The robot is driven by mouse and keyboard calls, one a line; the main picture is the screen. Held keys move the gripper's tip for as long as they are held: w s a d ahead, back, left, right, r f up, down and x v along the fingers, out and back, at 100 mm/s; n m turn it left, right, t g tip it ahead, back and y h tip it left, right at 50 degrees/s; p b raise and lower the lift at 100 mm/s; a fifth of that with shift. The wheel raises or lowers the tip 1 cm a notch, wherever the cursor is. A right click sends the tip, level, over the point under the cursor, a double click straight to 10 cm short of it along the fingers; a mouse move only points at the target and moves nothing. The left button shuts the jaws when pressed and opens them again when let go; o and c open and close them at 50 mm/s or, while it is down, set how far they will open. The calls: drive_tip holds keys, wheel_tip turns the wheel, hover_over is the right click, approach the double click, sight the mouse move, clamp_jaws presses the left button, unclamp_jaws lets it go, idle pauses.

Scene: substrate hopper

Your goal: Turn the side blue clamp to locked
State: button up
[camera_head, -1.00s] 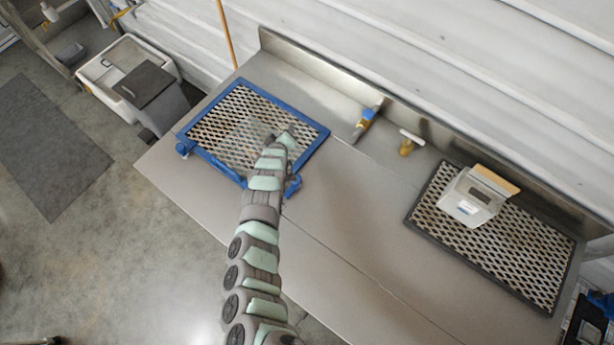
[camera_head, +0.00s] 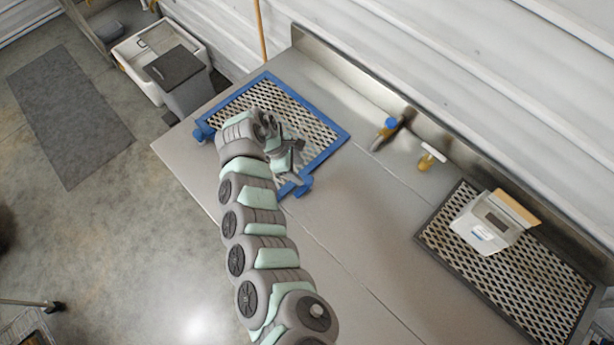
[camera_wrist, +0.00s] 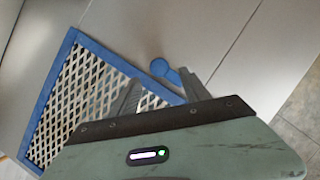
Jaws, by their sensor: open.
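The blue-framed mesh screen (camera_head: 327,149) lies on the metal table, and part of it shows in the wrist view (camera_wrist: 113,60). One blue clamp (camera_head: 301,187) is at its front right edge; the wrist view shows its round knob (camera_wrist: 159,67) and short bar. Another blue clamp (camera_head: 203,132) is at the left corner. My gripper (camera_head: 296,163) is over the screen's right part, close to the front right clamp. It is open and empty. In the wrist view the clamp appears between the fingers (camera_wrist: 162,92), partly hidden by the gripper body; I cannot tell whether they touch.
The table between the meshes is clear.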

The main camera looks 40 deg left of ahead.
sight(308, 179)
drive_tip(key=x, duration=0.6)
drive_tip(key=shift+w+f+b, duration=0.1)
drive_tip(key=shift+f+b, duration=0.2)
drive_tip(key=shift+b, duration=0.05)
clamp_jaws()
